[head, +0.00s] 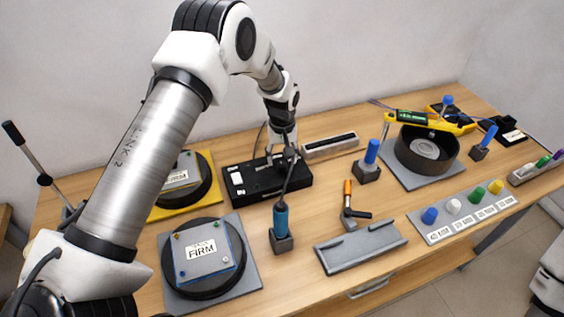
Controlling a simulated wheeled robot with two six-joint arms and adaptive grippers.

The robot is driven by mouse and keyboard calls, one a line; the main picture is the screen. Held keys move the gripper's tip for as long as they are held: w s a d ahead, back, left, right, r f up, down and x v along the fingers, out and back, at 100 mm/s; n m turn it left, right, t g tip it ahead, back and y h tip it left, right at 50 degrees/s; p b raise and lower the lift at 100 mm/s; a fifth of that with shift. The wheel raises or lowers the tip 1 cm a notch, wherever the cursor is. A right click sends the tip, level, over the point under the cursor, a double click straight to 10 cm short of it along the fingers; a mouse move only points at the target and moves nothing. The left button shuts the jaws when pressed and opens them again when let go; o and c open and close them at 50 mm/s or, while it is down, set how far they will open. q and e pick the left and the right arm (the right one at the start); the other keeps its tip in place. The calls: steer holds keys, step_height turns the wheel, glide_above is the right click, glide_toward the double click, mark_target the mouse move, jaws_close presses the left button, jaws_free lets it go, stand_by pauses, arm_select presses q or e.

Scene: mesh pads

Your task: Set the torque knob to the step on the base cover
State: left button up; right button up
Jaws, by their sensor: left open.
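My left gripper (286,157) is open, pointing down at the top of a black box (240,185) with white labels. The torque knob cannot be made out; the gripper covers part of the box top, and I cannot tell whether the fingers touch anything. A near round black base has a clear square cover (224,270) with a white label reading FIRM (201,251). A second base on a yellow mat at the back left has a similar label (181,178), partly hidden behind my arm. My right gripper is not in view.
A blue-handled driver (281,219) stands in a grey holder in front of the box. A grey tray (362,249), an orange-handled tool (347,190), a strip with coloured knobs (440,234) and a black ring (400,158) with a yellow level (447,124) lie to the right.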

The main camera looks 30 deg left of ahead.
mark_target(282, 165)
arm_select(q)
step_height(282, 165, up, 9)
steer(key=shift+r, duration=0.2)
stand_by(0.3)
